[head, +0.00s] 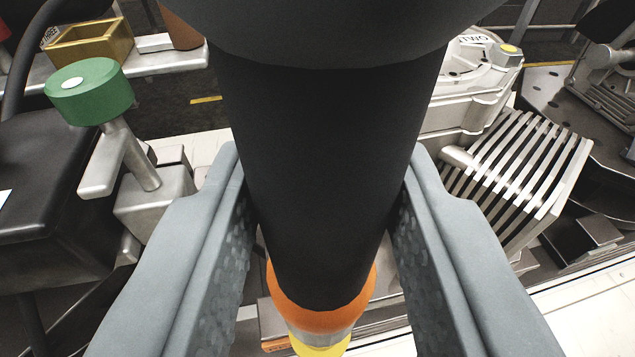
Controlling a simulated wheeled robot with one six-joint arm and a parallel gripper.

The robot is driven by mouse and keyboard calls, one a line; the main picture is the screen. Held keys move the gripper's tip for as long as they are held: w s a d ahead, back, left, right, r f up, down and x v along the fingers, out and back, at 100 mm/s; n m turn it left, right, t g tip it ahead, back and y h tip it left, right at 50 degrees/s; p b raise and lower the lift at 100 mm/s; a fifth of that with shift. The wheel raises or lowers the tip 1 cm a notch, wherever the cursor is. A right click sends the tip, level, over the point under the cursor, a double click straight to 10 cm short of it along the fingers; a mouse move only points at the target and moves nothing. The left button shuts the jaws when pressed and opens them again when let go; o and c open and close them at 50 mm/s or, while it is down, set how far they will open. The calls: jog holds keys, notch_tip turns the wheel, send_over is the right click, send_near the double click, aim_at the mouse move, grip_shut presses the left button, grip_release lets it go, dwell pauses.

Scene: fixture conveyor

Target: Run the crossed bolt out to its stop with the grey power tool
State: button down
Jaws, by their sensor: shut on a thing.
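My gripper (325,180) has its two grey fingers on either side of a dark grey, nearly black power tool (325,130) and is shut on its round body. The tool fills the middle of the head view, with its wide end at the top. An orange collar, a grey ring and a yellow end show at the bottom of the picture. What lies beyond the yellow end is hidden or cut off by the frame. I cannot make out the crossed bolt; the tool and fingers cover much of the middle.
A green-topped knob (90,92) stands on a metal clamp block at the left, beside a black box (45,175). A brass-coloured open box (90,42) sits on a shelf at upper left. A finned metal housing (520,165) stands close at the right.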

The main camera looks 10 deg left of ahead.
aim_at(334, 31)
jog(key=shift+r, duration=4.45)
